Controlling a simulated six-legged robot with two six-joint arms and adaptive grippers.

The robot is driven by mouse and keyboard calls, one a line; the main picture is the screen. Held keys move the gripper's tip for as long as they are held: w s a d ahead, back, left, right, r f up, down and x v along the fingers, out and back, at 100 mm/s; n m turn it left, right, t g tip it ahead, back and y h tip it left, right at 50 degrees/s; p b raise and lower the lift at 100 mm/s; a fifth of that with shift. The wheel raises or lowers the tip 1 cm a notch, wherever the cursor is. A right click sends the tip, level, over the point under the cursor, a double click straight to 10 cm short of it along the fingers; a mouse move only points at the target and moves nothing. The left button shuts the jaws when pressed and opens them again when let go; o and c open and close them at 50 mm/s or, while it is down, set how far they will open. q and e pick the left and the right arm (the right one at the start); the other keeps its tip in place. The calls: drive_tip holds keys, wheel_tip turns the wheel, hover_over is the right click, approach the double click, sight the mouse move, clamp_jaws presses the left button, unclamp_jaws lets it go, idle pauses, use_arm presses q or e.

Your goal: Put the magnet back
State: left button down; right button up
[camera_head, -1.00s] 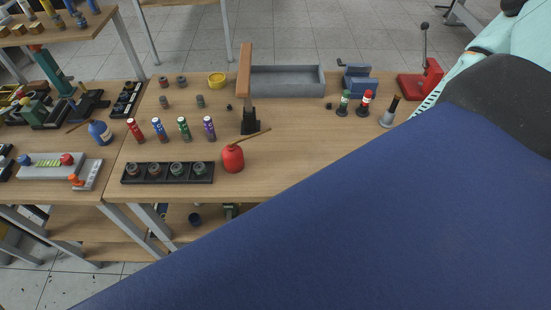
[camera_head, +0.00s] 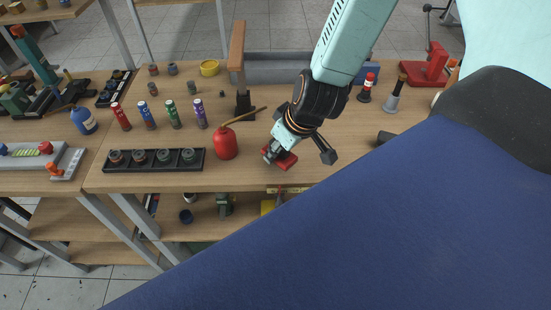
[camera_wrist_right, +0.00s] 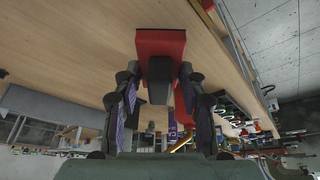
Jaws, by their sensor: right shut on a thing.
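A red block with a dark grey part, which I take to be the magnet, (camera_head: 286,161) is near the table's front edge in the head view. In the wrist view the same magnet (camera_wrist_right: 160,42) sits between the finger pads. My right gripper (camera_head: 277,151) reaches down from the upper right and is shut on it, as the wrist view of the gripper (camera_wrist_right: 157,76) also shows. I cannot tell whether the magnet touches the tabletop. My left gripper is not in view.
A red oil can (camera_head: 225,143) stands just left of the gripper. A black rack (camera_head: 152,169) and several coloured cylinders are farther left. A grey tray (camera_head: 262,68) is partly hidden behind my arm. Red and grey handled tools (camera_head: 366,90) stand to the right.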

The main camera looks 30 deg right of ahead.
drive_tip(key=shift+w, duration=0.4)
drive_tip(key=f, duration=0.1)
drive_tip(key=f+b, duration=0.1)
drive_tip(key=b, duration=0.1)
drive_tip(key=shift+w+d+f, duration=0.25)
drive_tip(key=shift+f, duration=0.15)
drive_tip(key=shift+f+b, duration=0.3)
drive_tip(key=shift+b, duration=0.05)
drive_tip(key=shift+a+f, duration=0.1)
drive_tip(key=shift+a, duration=0.05)
drive_tip(key=shift+w+a, duration=0.15)
drive_tip(key=shift+d+f, duration=0.2)
drive_tip(key=o, duration=1.2)
drive_tip(key=shift+a, duration=0.1)
drive_tip(key=shift+r, duration=0.1)
